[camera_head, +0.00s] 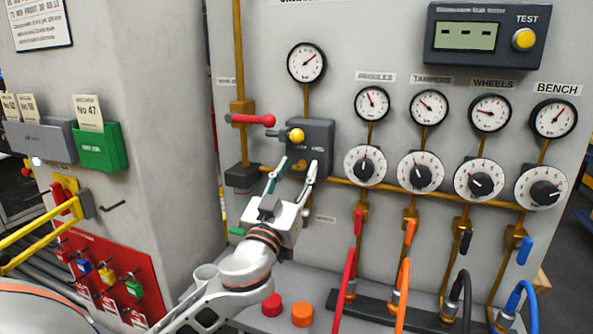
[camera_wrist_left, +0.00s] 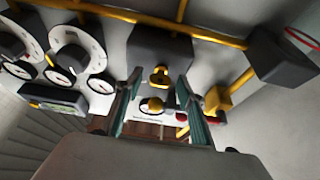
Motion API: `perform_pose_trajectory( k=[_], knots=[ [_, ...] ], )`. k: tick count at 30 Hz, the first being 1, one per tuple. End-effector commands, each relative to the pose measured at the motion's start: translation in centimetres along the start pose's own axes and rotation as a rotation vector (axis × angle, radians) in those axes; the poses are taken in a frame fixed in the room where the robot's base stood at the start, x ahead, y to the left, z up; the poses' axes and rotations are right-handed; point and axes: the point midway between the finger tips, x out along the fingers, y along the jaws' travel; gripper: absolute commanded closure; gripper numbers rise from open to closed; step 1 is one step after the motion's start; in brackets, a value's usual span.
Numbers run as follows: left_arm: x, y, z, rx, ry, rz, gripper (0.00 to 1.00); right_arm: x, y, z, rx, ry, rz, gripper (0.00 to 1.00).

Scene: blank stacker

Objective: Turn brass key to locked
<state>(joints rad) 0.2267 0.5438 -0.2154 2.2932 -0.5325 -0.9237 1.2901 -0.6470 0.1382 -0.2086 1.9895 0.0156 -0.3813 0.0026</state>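The brass key (camera_head: 300,165) sits in the lower front of a dark grey box (camera_head: 318,132) on the panel. It is small in the head view, and its exact angle is hard to read. My left gripper (camera_head: 297,162) is open, with its two fingers pointing up at the box on either side of the key. In the left wrist view the key (camera_wrist_left: 158,76) shows between the fingertips of my left gripper (camera_wrist_left: 159,80), with gaps visible on both sides. Small markings on the box are too blurred to read. My right gripper is not in view.
A yellow-knobbed lever (camera_head: 296,135) sticks out of the box just above my gripper. A red-handled valve (camera_head: 252,120) is to its left. A row of dials (camera_head: 365,166) lies to the right. Red (camera_head: 271,305) and orange (camera_head: 302,315) buttons are below.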

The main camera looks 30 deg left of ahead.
Motion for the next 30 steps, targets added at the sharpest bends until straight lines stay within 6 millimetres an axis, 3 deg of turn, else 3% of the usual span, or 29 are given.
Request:
perform_pose_trajectory(
  k=[6, 11, 22, 30],
  knots=[
    [0.0, 0.0, 0.1, 0.0, -0.001, 0.0, 0.61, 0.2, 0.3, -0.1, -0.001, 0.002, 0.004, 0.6],
    [0.0, 0.0, 0.1, 0.0, -0.001, 0.0, 1.0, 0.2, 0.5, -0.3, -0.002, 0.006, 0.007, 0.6],
    [0.0, 0.0, 0.0, 0.033, -0.002, 0.014, 0.99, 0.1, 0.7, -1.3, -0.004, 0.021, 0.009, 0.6],
    [0.1, -0.2, -0.2, 0.177, -0.001, 0.072, 0.99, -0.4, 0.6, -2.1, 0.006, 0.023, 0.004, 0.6]
  ],
)
